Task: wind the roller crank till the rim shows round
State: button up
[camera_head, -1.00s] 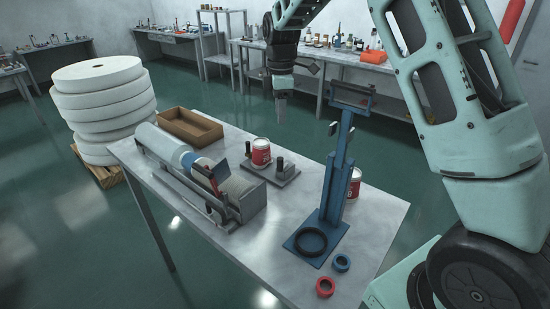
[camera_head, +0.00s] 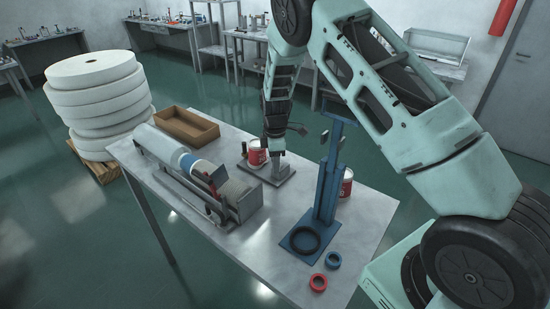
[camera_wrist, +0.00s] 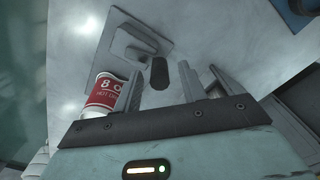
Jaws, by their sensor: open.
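A red and white paper cup (camera_head: 257,157) stands upright on a small grey plate fixture (camera_head: 284,177) on the table. It also shows at the left of the wrist view (camera_wrist: 104,92), its rim hidden there. In the head view its rim is too small to judge round or not. A black knob (camera_wrist: 159,73), seemingly the crank's handle, shows in the wrist view between my two grey fingers. My gripper (camera_head: 277,152) is open, low over the fixture and just right of the cup. The fingers stand either side of the knob with gaps. In the head view my gripper hides the knob.
A blue stand (camera_head: 325,185) with a black ring at its foot rises close right of my gripper, another cup (camera_head: 346,183) behind it. A grey machine (camera_head: 240,194) with a long roll and a wooden tray (camera_head: 186,127) lie left.

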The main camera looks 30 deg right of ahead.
jog(key=shift+f, duration=0.1)
grip_shut()
jog(key=shift+w, duration=0.1)
